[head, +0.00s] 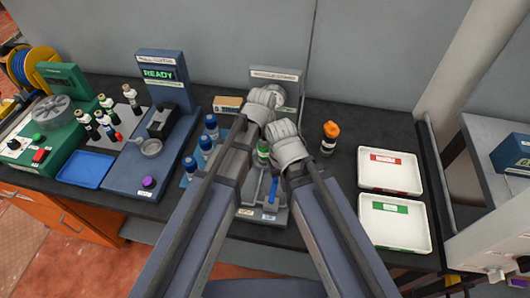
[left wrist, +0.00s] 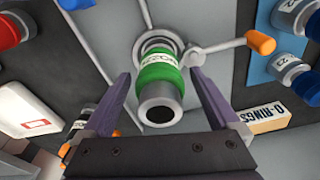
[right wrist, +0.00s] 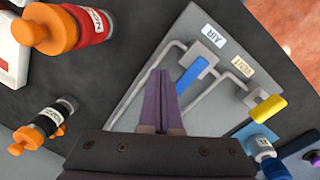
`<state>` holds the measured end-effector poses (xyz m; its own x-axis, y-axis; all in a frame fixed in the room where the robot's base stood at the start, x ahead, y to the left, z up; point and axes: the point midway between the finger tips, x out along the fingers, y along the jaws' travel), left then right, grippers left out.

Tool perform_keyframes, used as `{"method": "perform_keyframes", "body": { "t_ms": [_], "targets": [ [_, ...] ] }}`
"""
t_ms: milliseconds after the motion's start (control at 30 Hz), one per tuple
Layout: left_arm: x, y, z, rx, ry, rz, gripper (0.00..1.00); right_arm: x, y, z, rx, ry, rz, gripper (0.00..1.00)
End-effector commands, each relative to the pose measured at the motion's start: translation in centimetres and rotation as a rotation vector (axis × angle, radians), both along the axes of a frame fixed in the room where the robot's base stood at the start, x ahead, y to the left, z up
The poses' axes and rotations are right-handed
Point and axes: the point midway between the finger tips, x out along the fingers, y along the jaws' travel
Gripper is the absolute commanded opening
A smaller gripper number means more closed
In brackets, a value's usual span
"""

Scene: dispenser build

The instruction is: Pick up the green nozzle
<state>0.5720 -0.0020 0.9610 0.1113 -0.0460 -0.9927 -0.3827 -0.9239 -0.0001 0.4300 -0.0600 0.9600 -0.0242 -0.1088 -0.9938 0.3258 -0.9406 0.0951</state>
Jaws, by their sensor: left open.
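The green nozzle (left wrist: 158,68) shows in the left wrist view as a green-banded cylinder with a grey tip and dark opening, seated in a round holder on a grey station. In the head view, a green part (head: 263,149) shows between my two arms. My left gripper (left wrist: 160,76) is open, with one purple finger on each side of the nozzle; I see gaps, so it is not clamped. My right gripper (right wrist: 163,75) has its fingers together with nothing between them, above the grey base plate (right wrist: 215,75) with pipes and a blue handle.
An orange-capped bottle (head: 330,131) stands right of my arms. Two white trays, red-labelled (head: 390,185) and green-labelled (head: 395,238), lie further right. Several blue-capped bottles (head: 206,143) stand left. An O-rings box (left wrist: 262,118) lies beside the station. An orange-tipped lever (left wrist: 225,45) sits close to the nozzle.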

Motion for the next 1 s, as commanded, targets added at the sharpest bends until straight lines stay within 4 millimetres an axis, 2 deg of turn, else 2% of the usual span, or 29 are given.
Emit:
{"method": "perform_keyframes", "body": {
  "t_ms": [67, 833, 867, 1000],
  "targets": [
    [0.0, 0.0, 0.04, 0.0, 0.0, 0.0, 0.89, 0.0, 0.0, 0.04, 0.0, 0.0, 0.0, 0.0],
    [-0.02, 0.02, 0.03, 0.0, 0.0, 0.0, 0.03, 0.0, 0.0, 0.03, 0.0, 0.0, 0.0, 0.0],
    [-0.02, 0.02, 0.03, 0.0, 0.0, 0.0, 0.0, 0.0, 0.0, 0.03, 0.0, 0.0, 0.0, 0.0],
    [-0.02, 0.02, 0.03, 0.0, 0.0, 0.0, 0.0, 0.0, 0.0, 0.03, 0.0, 0.0, 0.0, 0.0]
  ]
}}
